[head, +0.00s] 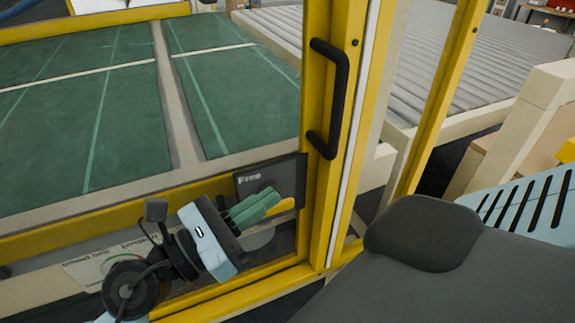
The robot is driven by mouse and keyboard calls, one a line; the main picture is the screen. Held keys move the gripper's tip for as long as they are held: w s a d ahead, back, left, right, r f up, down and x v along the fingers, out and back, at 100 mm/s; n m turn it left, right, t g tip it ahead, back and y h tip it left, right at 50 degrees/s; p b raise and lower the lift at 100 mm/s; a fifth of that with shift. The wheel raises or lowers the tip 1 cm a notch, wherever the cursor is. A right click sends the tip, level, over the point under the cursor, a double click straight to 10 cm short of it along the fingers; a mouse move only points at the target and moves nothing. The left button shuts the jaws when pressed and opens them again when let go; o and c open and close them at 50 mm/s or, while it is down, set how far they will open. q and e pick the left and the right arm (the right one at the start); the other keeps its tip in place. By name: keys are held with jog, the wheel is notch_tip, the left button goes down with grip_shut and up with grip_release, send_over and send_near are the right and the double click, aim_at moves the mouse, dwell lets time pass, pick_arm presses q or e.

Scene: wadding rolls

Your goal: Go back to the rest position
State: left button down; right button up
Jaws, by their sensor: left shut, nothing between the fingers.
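My left gripper (274,197) shows in the lower middle of the head view, in front of the lower part of a yellow-framed door. Its green fingers are together with nothing between them, and they point right and a little up. The black door handle (340,98) is above and to the right of the fingertips, clear of them. My right gripper is not in view.
The yellow door post (350,40) stands just right of my left gripper. A dark plate (283,178) on the frame is close behind the fingers. Green panels (120,125) lie beyond the frame, and grey rollers (455,62) lie at the back right.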

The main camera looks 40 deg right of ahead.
pick_arm(q)
jog(key=shift+b+v, duration=0.3)
jog(key=shift+v, duration=1.75)
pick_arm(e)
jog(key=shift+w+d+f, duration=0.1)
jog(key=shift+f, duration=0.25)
pick_arm(q)
jog(key=w+a+f+m+t+y+p, duration=0.2)
jog(key=a+f+m+t+y, duration=0.5)
jog(key=m, duration=1)
jog(key=w+a+f+m+t+y+p, duration=0.1)
jog(key=w+a+f+m+t+y, duration=0.2)
jog(key=a+f+m+t, duration=1.15)
jog(key=s+a+f+n+g+y+p, duration=0.1)
jog(key=s+a+f+n+g+y, duration=0.3)
jog(key=s, duration=0.7)
jog(key=s+a+f+n+g+y+p, duration=0.1)
jog(key=s+a+f+n+g+y, duration=0.3)
jog(key=s+a+f, duration=0.7)
jog(key=s+n+g, duration=0.1)
jog(key=n+g, duration=0.1)
jog(key=n, duration=0.2)
jog(key=shift+s+f+n, duration=0.15)
jog(key=shift+f+n, duration=0.05)
jog(key=shift+n, duration=0.15)
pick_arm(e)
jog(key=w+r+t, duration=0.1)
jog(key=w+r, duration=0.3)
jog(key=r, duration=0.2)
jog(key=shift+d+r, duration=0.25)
